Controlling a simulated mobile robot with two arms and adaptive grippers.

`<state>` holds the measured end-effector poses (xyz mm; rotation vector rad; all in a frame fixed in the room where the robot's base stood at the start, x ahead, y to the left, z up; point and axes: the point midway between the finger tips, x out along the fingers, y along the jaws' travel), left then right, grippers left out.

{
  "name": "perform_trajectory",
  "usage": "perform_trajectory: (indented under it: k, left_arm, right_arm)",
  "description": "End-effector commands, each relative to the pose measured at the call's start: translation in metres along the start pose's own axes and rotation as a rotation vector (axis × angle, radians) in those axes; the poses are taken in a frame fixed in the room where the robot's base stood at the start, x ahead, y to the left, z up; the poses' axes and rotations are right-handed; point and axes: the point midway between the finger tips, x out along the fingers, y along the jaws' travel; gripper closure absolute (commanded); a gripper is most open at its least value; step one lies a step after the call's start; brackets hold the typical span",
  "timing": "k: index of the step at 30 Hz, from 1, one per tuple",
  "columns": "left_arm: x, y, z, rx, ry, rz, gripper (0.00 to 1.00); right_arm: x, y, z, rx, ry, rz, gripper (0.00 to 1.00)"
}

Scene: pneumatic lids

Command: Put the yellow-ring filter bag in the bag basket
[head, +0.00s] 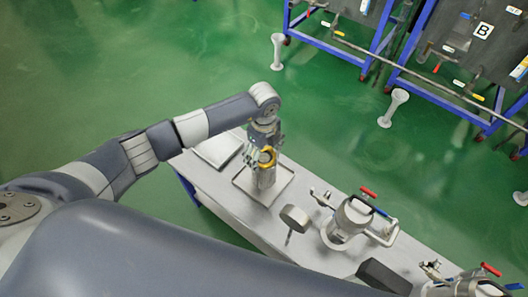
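The yellow-ring filter bag (265,178) is a grey upright cylinder with a yellow ring at its top. It stands at or just over a shallow metal tray (285,189) on the bench; I cannot tell if it touches the tray. My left gripper (262,151) points down at the yellow ring, its fingers beside the ring. It is too small to tell whether they are shut on it. A filter housing (348,220) with a red handle stands on the bench to the right. I cannot make out the bag basket. My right gripper is not in view.
A second flat tray (218,149) lies at the bench's far left end. A round lid-like part (295,218) stands between the tray and the housing. Another housing (478,285) is at the lower right. Blue-framed racks (345,45) stand beyond open green floor.

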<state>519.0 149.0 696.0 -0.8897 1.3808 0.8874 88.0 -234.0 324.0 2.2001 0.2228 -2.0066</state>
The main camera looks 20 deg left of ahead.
Motion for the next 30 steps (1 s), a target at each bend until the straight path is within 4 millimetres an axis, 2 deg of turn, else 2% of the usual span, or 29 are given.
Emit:
perform_trajectory:
  k: [7, 11, 14, 24, 30]
  left_arm:
    - [-0.001, 0.000, 0.000, 0.000, 0.000, 0.000, 0.20]
    - [-0.008, -0.001, 0.000, 0.000, 0.000, -0.002, 0.20]
    - [-0.023, -0.001, 0.001, 0.001, -0.001, -0.004, 0.20]
    - [-0.094, -0.001, 0.001, 0.001, -0.002, -0.004, 0.20]
    - [-0.118, 0.000, 0.000, 0.000, 0.000, -0.001, 0.20]
  right_arm:
    - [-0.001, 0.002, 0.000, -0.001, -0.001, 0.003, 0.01]
    - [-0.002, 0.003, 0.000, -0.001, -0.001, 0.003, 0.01]
    - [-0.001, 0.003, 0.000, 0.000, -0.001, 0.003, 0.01]
    - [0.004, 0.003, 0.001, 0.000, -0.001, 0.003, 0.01]
    - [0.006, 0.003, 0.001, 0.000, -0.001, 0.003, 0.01]
